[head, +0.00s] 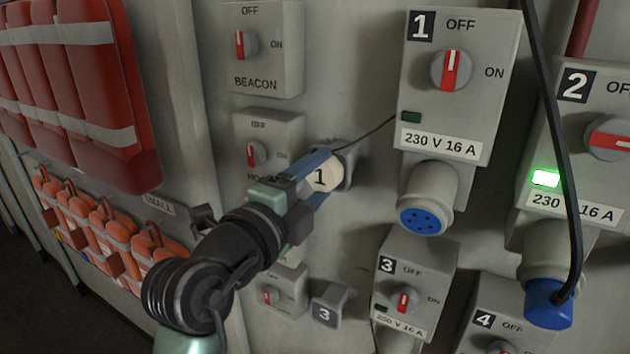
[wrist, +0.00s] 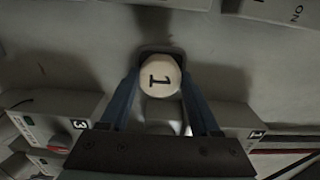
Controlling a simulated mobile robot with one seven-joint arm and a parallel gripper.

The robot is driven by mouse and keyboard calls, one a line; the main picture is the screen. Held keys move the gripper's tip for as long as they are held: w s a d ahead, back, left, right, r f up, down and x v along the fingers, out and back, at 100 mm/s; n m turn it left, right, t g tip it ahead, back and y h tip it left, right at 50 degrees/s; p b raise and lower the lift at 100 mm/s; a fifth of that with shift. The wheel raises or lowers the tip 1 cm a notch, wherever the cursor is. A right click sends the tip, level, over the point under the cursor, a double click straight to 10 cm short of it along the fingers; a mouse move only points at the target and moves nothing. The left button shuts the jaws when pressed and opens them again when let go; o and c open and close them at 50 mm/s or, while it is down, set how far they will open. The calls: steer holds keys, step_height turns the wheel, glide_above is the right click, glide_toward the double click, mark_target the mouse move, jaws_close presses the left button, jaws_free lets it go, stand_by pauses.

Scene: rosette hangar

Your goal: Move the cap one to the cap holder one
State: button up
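The cap one (head: 322,178) is a round off-white cap marked 1, with a thin dark cord running to the box 1. It also shows in the wrist view (wrist: 160,77), face toward the camera. The cap holder one (head: 349,153) is a grey block on the wall directly behind the cap, which hides most of it; its dark edge shows in the wrist view (wrist: 161,48). The cap sits at the holder's front; whether it is fully seated is hidden. My gripper (head: 316,176) has its blue fingers on both sides of the cap, seemingly touching it.
Box 1 (head: 447,120) with an uncovered blue socket (head: 422,220) is right of the cap. A black cable (head: 562,150) hangs to box 2's blue plug (head: 548,303). A grey holder marked 3 (head: 328,305) is below. Switch boxes (head: 262,80) are at the left.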

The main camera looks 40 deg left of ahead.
steer(key=o, duration=0.5)
steer(key=shift+s, duration=0.1)
steer(key=b+v, duration=0.6)
steer(key=v, duration=0.7)
steer(key=shift+d, duration=0.1)
